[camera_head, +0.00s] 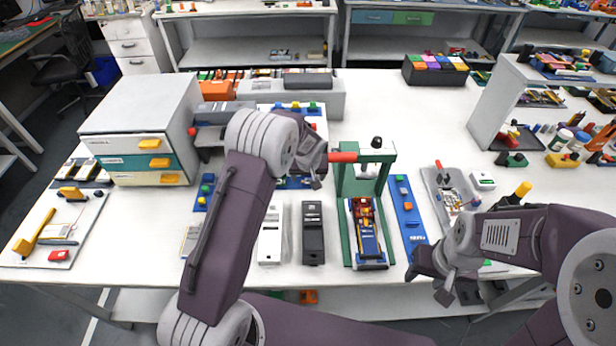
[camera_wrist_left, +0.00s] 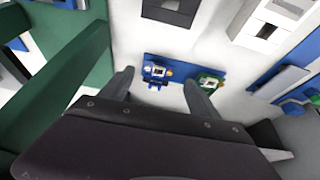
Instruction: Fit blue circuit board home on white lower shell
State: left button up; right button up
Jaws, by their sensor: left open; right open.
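The blue circuit board (camera_wrist_left: 157,72) sits at one end of a blue tray (camera_wrist_left: 184,77) in the left wrist view, beside a green board (camera_wrist_left: 209,81). My left gripper (camera_wrist_left: 159,77) is open and empty, its fingertips on either side of the blue board; contact cannot be told. In the head view my left gripper (camera_head: 316,172) partly covers the tray (camera_head: 284,183). The white lower shell (camera_head: 270,236) lies nearer the table's front edge, and shows in the left wrist view (camera_wrist_left: 265,22). My right gripper (camera_head: 430,285) is open and empty at the front edge.
A black shell (camera_head: 313,235) lies right of the white one. A green press (camera_head: 388,153) with a red handle stands close right of my left gripper. A drawer box (camera_head: 140,130) stands left. A blue strip (camera_head: 407,222) and a grey tray (camera_head: 430,185) lie to the right.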

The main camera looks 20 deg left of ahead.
aim_at(308, 182)
pick_arm(q)
jog(key=x, duration=0.3)
jog(key=shift+w+f, duration=0.25)
jog(key=shift+f, duration=0.1)
jog(key=shift+s, duration=0.1)
jog(key=c, duration=1.4)
jog(key=shift+o, duration=0.2)
jog(key=shift+r, duration=0.1)
